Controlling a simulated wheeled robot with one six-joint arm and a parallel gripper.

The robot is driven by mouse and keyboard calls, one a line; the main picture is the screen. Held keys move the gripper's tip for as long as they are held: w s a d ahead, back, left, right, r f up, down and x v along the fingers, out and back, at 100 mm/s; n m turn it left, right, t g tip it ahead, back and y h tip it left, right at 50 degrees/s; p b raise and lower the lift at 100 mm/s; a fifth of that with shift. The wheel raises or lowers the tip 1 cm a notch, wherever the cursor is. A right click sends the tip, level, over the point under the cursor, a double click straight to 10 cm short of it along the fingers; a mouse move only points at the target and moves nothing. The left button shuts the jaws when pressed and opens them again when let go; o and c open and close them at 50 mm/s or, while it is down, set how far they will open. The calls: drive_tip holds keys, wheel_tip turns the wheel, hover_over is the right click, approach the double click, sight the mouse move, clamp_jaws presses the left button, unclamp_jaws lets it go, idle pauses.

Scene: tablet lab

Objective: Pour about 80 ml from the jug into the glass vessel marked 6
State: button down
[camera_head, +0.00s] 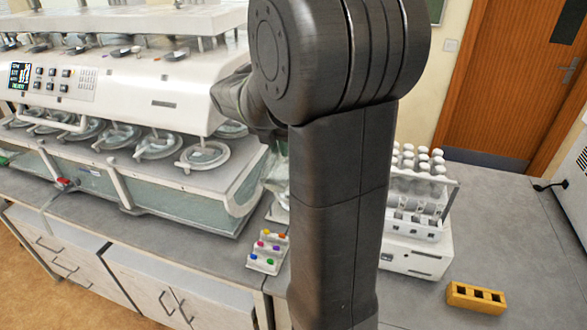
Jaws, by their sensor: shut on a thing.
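My dark arm stands across the middle of the view and hides much of the bench behind it. My gripper (279,138) shows only in small part at the arm's left edge, its fingertips mostly hidden. It is shut on a clear thing, seemingly the jug (277,172), of which only a strip shows beside the arm. Its fill level and tilt cannot be told. Several glass vessels with round rims sit in the bath of the large white machine at the left. The nearest right one (203,156) is close to the gripper. No vessel number is readable, so vessel 6 cannot be singled out.
The white machine (150,88) overhangs the vessels, leaving a low gap. A small rack with coloured caps (267,252) stands at the bench front. A white tube rack (420,205) stands right of my arm, and a yellow block (476,298) lies farther right. The right bench is mostly clear.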

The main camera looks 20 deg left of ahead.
sight(270, 162)
drive_tip(key=shift+w+d+r+g, duration=0.15)
drive_tip(key=shift+w+g, duration=0.1)
drive_tip(key=shift+w, duration=0.25)
drive_tip(key=shift+w+r+g, duration=0.15)
drive_tip(key=shift+w+g, duration=0.1)
drive_tip(key=shift+w, duration=0.2)
drive_tip(key=shift+s, duration=0.1)
drive_tip(key=s+t, duration=0.1)
drive_tip(key=s+f+t, duration=0.1)
drive_tip(key=s, duration=0.1)
drive_tip(key=shift+s+a+f, duration=0.15)
drive_tip(key=shift+a+f, duration=0.05)
drive_tip(key=shift+f+t, duration=0.15)
drive_tip(key=shift+t, duration=0.25)
drive_tip(key=shift+s+a+t, duration=0.15)
drive_tip(key=shift+s+t, duration=0.45)
drive_tip(key=shift+t, duration=0.2)
drive_tip(key=shift+f+b, duration=0.25)
drive_tip(key=shift+b, duration=0.5)
drive_tip(key=t+b, duration=0.1)
drive_tip(key=b, duration=0.2)
drive_tip(key=shift+s+f, duration=0.35)
drive_tip(key=shift+f, duration=0.05)
drive_tip(key=shift+s+f+b, duration=0.1)
drive_tip(key=shift+b, duration=0.6)
drive_tip(key=shift+t+h, duration=0.3)
drive_tip(key=shift+t, duration=0.1)
